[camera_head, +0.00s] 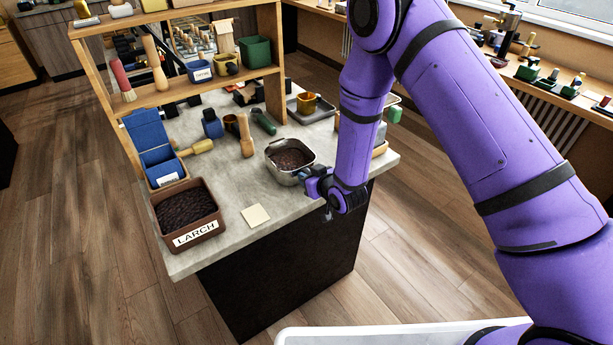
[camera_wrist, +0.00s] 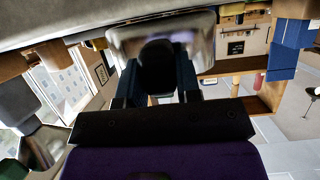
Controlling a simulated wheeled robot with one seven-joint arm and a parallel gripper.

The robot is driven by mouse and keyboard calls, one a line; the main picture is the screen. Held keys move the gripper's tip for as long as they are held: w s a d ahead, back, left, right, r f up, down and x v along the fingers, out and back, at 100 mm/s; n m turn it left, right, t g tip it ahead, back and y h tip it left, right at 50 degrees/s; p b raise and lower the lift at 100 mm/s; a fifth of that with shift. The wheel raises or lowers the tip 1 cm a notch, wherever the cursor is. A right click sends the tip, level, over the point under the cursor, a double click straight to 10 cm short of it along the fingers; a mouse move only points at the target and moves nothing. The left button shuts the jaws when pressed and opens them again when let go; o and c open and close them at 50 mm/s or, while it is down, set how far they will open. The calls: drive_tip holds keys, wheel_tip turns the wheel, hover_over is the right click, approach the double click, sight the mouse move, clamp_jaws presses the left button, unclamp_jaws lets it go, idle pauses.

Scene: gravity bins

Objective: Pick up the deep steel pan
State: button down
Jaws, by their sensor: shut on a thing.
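The deep steel pan (camera_head: 281,174) sits near the front edge of the grey counter, with dark soil-like material inside. In the wrist view the shiny pan wall (camera_wrist: 202,48) shows at the top, beyond my fingers. My gripper (camera_head: 305,177) is at the pan's near right side, shut on its wall or rim. The exact contact is partly hidden, and I cannot tell whether the pan is clear of the counter.
Behind the pan are a wooden pestle-like tool (camera_head: 246,138), a green scoop (camera_head: 263,122) and a grey tray (camera_head: 325,112). A wooden shelf (camera_head: 180,87) rises behind.

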drive_tip(key=shift+r, duration=0.4)
wheel_tip(320, 180, up, 2)
drive_tip(key=shift+r, duration=0.1)
drive_tip(key=s+d+r, duration=0.1)
drive_tip(key=s+d, duration=0.8)
drive_tip(key=d, duration=0.4)
drive_tip(key=shift+d+r, duration=0.15)
drive_tip(key=shift+r, duration=0.1)
